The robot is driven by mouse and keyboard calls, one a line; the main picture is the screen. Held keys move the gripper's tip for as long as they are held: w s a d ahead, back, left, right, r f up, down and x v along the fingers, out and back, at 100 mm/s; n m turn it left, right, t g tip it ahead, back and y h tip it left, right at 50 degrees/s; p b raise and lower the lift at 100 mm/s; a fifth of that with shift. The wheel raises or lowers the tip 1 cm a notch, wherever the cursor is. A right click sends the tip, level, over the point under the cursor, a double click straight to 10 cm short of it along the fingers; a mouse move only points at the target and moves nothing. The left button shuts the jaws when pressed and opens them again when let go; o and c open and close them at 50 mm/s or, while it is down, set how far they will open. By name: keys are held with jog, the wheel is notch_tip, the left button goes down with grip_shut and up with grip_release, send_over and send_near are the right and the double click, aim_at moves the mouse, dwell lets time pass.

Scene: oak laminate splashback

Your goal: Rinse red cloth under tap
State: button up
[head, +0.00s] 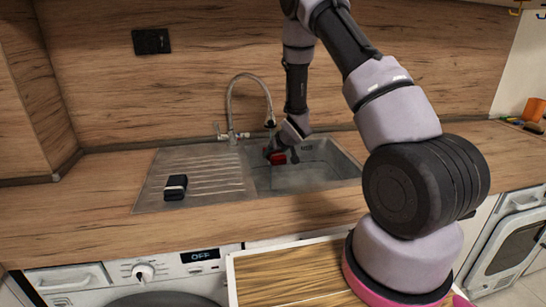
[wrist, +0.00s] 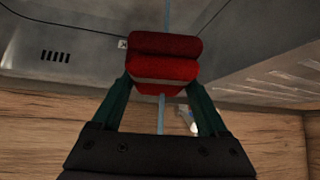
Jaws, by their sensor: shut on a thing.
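The red cloth (head: 279,159) is a folded, roll-like bundle held over the sink basin (head: 325,172). My gripper (head: 273,152) is shut on it; in the wrist view the cloth (wrist: 165,58) sits between the two green fingers. The metal tap (head: 233,134) has a tall curved spout, its end just above my gripper. In the wrist view a thin pale-blue stream (wrist: 167,14) shows on both sides of the cloth, in line with it, so water appears to run onto it. The stream is too faint to make out in the head view.
A small dark block with a pale band (head: 176,187) lies on the ribbed drainer (head: 215,172) left of the basin. The wooden splashback (head: 190,75) stands close behind the tap. An orange pot (head: 535,110) is at far right. The front counter is clear.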

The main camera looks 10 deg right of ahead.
jog(key=shift+d, duration=0.3)
jog(key=shift+s, duration=0.15)
jog(key=shift+s+a, duration=0.25)
jog(key=shift+s, duration=1.05)
jog(key=shift+s+a, duration=0.25)
jog(key=shift+s, duration=1)
jog(key=shift+s+a, duration=0.25)
jog(key=shift+s, duration=1.05)
send_near(274, 165)
jog(key=shift+s+a+f, duration=0.1)
jog(key=shift+a+f, duration=0.35)
jog(key=shift+a, duration=0.4)
